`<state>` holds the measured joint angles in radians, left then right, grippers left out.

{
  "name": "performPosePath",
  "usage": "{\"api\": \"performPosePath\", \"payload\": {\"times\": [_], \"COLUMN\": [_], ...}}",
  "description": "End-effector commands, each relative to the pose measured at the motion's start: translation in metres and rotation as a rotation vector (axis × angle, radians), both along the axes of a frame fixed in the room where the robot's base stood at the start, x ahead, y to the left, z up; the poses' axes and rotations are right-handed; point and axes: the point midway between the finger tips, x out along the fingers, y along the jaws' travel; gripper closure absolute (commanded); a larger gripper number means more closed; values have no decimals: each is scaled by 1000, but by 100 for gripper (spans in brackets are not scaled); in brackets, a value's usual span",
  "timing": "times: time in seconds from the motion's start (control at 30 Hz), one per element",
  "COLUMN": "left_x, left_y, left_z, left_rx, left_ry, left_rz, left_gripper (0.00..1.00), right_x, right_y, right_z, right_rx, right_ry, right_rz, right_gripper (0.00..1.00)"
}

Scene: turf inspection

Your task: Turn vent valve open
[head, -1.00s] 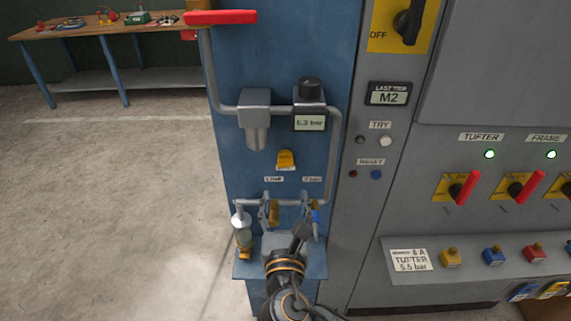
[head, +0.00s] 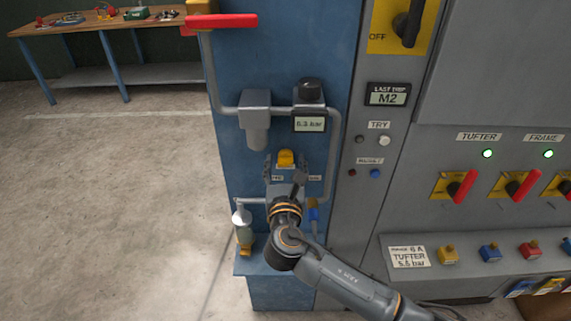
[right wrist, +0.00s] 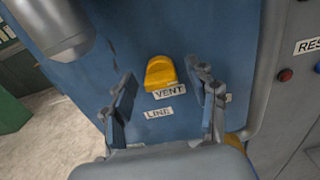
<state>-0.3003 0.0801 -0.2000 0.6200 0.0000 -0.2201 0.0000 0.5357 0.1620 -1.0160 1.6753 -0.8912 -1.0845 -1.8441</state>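The vent valve is a small yellow handle (head: 286,158) on the blue panel, in the middle of the head view. In the right wrist view the yellow handle (right wrist: 160,71) sits above a VENT label (right wrist: 170,91). My right gripper (head: 286,172) is open just below and in front of the handle. In the right wrist view its fingers (right wrist: 162,88) stand to either side of and below the handle, with nothing between them gripped. Whether they touch the panel cannot be told. My left gripper is not in view.
Grey pipes (head: 336,150), a gauge reading about 5.3 bar (head: 309,124) and a filter (head: 257,115) surround the valve. A red lever (head: 225,21) juts out at the panel's upper left. A grey cabinet (head: 440,90) with red switches stands right. A workbench (head: 110,28) is far left.

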Motion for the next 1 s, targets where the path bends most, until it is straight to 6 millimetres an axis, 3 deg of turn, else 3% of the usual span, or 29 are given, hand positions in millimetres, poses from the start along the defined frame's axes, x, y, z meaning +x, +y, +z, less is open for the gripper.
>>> {"api": "performPosePath", "payload": {"times": [0.03, 0.23, 0.63, 1.0], "left_x": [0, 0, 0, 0], "left_y": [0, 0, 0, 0], "left_z": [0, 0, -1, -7], "left_rx": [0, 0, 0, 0], "left_ry": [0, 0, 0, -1], "left_rz": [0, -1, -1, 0], "left_gripper": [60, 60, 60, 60], "right_x": [0, 0, -1, -1], "right_y": [0, 0, 0, -1], "right_z": [0, 0, -1, -2], "right_rx": [0, 0, 63, 349], "right_ry": [0, 0, 2, 3], "right_rz": [0, 0, 0, -1], "right_gripper": [54, 95, 96, 96]}}
